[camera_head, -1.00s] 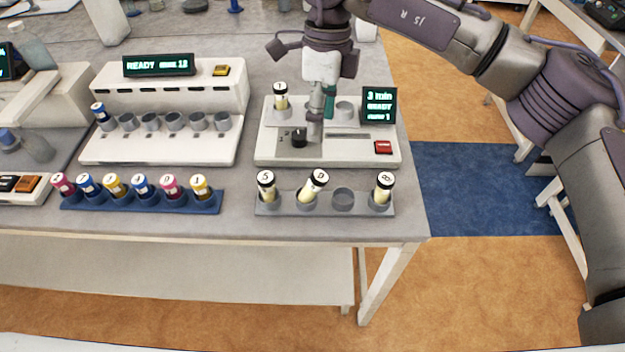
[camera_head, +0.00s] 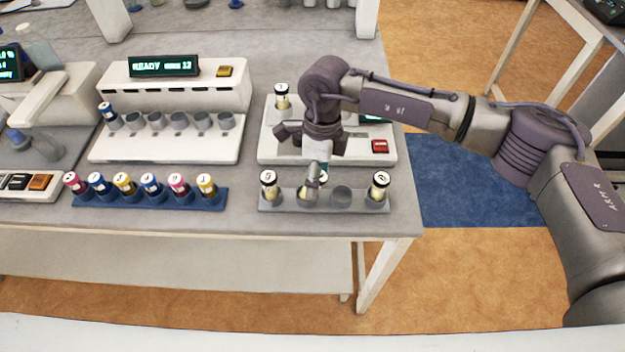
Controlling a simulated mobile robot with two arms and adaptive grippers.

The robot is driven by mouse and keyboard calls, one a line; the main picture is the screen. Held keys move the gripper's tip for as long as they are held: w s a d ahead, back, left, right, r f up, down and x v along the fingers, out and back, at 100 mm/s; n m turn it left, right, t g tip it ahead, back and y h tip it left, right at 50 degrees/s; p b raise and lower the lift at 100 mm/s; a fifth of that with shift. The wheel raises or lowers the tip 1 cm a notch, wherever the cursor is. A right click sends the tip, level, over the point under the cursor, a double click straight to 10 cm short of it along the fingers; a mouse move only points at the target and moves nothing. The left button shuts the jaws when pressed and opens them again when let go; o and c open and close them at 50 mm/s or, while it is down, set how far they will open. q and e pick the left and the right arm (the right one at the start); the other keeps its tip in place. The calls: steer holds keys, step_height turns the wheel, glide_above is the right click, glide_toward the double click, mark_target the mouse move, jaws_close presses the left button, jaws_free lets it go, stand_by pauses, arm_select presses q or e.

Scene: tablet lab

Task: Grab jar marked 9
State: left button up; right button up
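The third slot (camera_head: 341,195) is empty. My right gripper points down at the second jar, its fingertips at the jar's top; whether they are closed on it is unclear. My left gripper is out of view.
Behind the rack stands a white device (camera_head: 268,148) with a jar marked 1 (camera_head: 282,97) and a red button (camera_head: 380,146). Left are a blue rack (camera_head: 150,193) of coloured jars and a white machine (camera_head: 165,150) reading READY. Front shelf area is clear.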

jaws_close()
stand_by(0.3)
steer(key=shift+r, duration=0.15)
